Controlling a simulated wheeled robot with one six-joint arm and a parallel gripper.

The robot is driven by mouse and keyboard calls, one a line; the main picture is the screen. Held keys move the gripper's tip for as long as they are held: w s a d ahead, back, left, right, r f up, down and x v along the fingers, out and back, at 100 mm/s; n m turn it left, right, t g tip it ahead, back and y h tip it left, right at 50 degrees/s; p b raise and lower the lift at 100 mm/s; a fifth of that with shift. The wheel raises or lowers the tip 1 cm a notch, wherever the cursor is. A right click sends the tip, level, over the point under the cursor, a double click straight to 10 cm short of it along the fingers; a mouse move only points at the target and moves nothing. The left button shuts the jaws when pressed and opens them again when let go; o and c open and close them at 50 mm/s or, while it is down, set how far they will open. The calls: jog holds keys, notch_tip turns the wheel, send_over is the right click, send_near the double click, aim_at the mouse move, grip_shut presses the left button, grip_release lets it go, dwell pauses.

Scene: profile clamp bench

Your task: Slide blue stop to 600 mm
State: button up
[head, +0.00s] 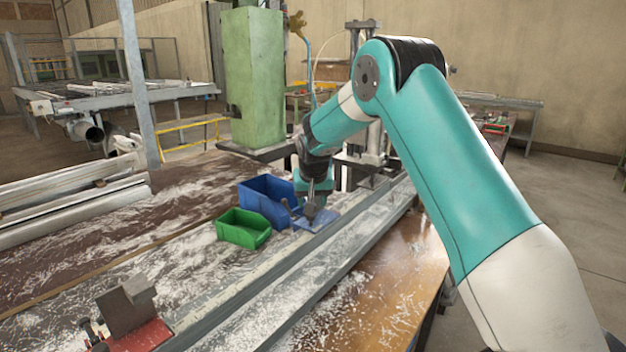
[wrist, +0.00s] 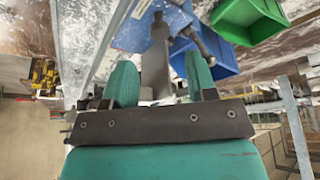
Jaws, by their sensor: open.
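The blue stop (head: 318,221) sits on the long metal rail (head: 262,290), just under my gripper (head: 315,190). In the wrist view the blue stop (wrist: 133,34) shows a flat blue base with a grey upright post (wrist: 158,55). My gripper (wrist: 161,82) is open there, with one teal finger on each side of the post. I cannot tell whether either finger touches it. The scale marks along the rail are too small to read, so the stop's millimetre position cannot be told.
A blue bin (head: 265,199) and a green bin (head: 243,229) stand left of the rail. A red-based block with a grey plate (head: 128,306) is at the near end. A green column (head: 252,75) rises behind. Pale shavings cover the bench.

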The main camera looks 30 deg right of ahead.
jog(key=b+v, duration=0.1)
jog(key=v, duration=1)
jog(key=s+a+n+g+y, duration=0.1)
jog(key=s+a+n+y, duration=0.1)
jog(key=s+a+n, duration=0.2)
jog(key=s+a+n+g+y, duration=0.1)
jog(key=s+a+n, duration=0.3)
jog(key=s+a, duration=0.7)
jog(key=s+a+f+n+g+y, duration=0.1)
jog(key=s+a, duration=0.7)
jog(key=s, duration=1.4)
jog(key=n+g+y, duration=0.1)
jog(key=n+y, duration=0.1)
jog(key=n, duration=0.1)
jog(key=shift+s+a, duration=0.2)
